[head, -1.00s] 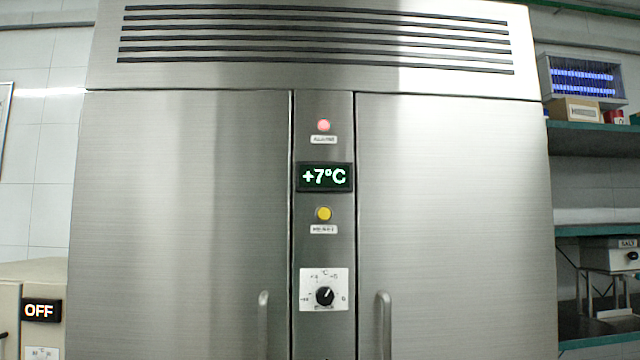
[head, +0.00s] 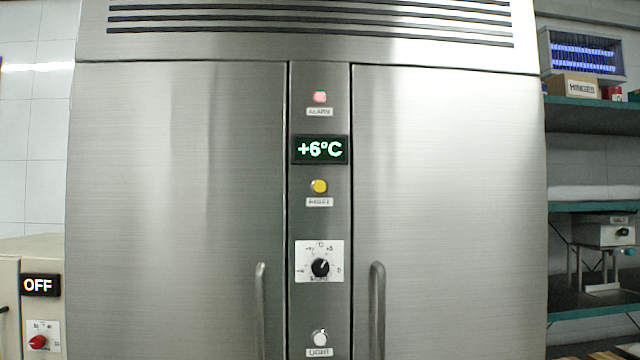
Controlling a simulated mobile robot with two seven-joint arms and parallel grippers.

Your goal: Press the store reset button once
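The store is a tall steel cabinet with two doors and a narrow control strip (head: 301,220) between them. The yellow reset button (head: 319,187) sits on this strip, with a small label below it reading RESET. Above it a green display (head: 320,150) reads +6°C, and a pink-red alarm light (head: 320,97) is at the top. Below the button are a black temperature dial (head: 320,267) on a white plate and a pale light button (head: 320,338). Nothing covers the reset button. Neither of my grippers shows in the head view.
Vertical handles stand out on the left door (head: 260,310) and the right door (head: 377,310). At lower left is a beige machine with an OFF display (head: 40,285) and red knob (head: 38,342). Shelves (head: 590,115) with boxes and equipment stand at right.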

